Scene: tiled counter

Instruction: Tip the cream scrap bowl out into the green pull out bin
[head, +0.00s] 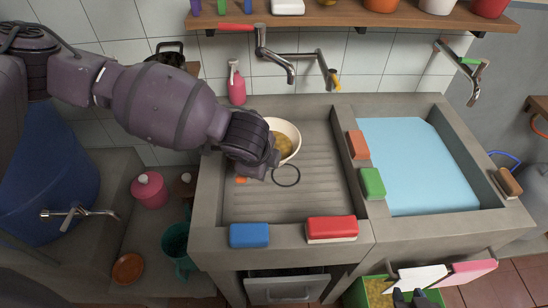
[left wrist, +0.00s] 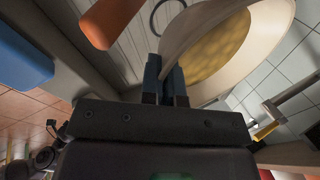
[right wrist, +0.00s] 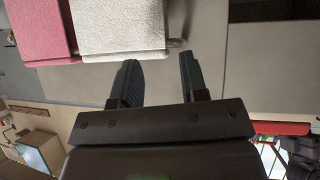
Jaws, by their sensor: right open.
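The cream scrap bowl (head: 296,130) is at the back of the ribbed drainboard, with yellowish scraps inside. My left gripper (head: 272,160) is at its near side. In the left wrist view the two fingers (left wrist: 168,65) are close together with the bowl wall (left wrist: 190,28) between them. I cannot tell whether the bowl touches the drainboard. The green bin (head: 365,295) is low at the front under the counter, pulled out, with yellowish scraps in it. My right gripper (head: 412,295) is beside it, open and empty; its fingers (right wrist: 160,75) are apart in the right wrist view.
A white cloth (head: 418,277) and a pink cloth (head: 468,271) hang by the bin. Blue (head: 249,235) and red (head: 332,229) blocks lie on the counter's front edge. A green sponge (head: 372,184) sits on the divider beside the water-filled basin (head: 420,165). A tap (head: 275,55) overhangs the drainboard.

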